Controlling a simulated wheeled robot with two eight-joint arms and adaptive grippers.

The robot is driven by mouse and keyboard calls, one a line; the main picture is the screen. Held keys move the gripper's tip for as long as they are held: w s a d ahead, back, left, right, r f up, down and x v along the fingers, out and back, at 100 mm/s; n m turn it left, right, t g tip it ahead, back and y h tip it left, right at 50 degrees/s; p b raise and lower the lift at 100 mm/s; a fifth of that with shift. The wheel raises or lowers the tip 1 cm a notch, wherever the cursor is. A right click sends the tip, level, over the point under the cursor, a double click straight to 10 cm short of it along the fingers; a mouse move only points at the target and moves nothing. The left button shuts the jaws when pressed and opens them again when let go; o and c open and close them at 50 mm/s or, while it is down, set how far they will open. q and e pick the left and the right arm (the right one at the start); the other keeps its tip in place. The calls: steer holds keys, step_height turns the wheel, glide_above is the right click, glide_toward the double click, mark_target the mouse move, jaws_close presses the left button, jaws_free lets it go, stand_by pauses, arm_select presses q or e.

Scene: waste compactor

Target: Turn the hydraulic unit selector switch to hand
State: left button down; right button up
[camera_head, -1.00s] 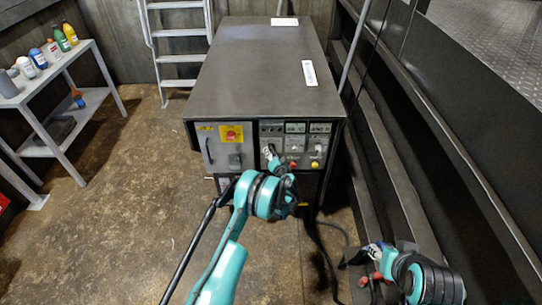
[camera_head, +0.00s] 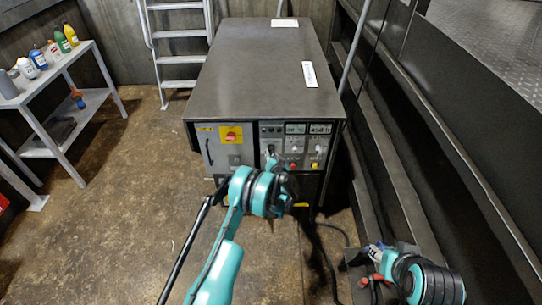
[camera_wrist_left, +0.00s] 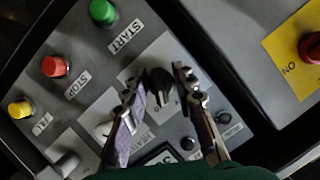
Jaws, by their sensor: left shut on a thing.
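The hydraulic unit (camera_head: 260,75) is the large dark box with a control panel on its front. In the left wrist view the black selector switch knob (camera_wrist_left: 161,84) sits on a light plate, below the green START button (camera_wrist_left: 103,12). My left gripper (camera_head: 272,165) is at the left part of the control panel. In the left wrist view its fingers (camera_wrist_left: 160,108) stand on both sides of the knob and are shut on it. The plate's lettering is partly hidden by a finger. My right gripper (camera_head: 372,270) is low at the right, away from the panel; its fingers are unclear.
A red STOP button (camera_wrist_left: 55,67) and a yellow button (camera_wrist_left: 20,108) are near the left gripper. A yellow plate with a red switch (camera_head: 231,135) is left of the controls. A shelf with bottles (camera_head: 40,95) stands left. Open floor lies between.

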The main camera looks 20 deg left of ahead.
arm_select(q)
steer(key=n+h, duration=0.1)
steer(key=n, duration=0.1)
steer(key=shift+n+h, duration=0.3)
steer(key=shift+h, duration=0.1)
steer(key=shift+n+t+h, duration=0.3)
steer(key=shift+n+h, duration=0.5)
steer(key=shift+n, duration=0.4)
steer(key=shift+n+t+h, duration=0.4)
steer(key=shift+n+h, duration=0.4)
steer(key=shift+n, duration=0.4)
steer(key=shift+n+t+h, duration=0.4)
steer(key=shift+n+h, duration=0.3)
steer(key=shift+n, duration=0.6)
steer(key=shift+d, duration=0.1)
steer(key=c, duration=1.6)
jaws_free()
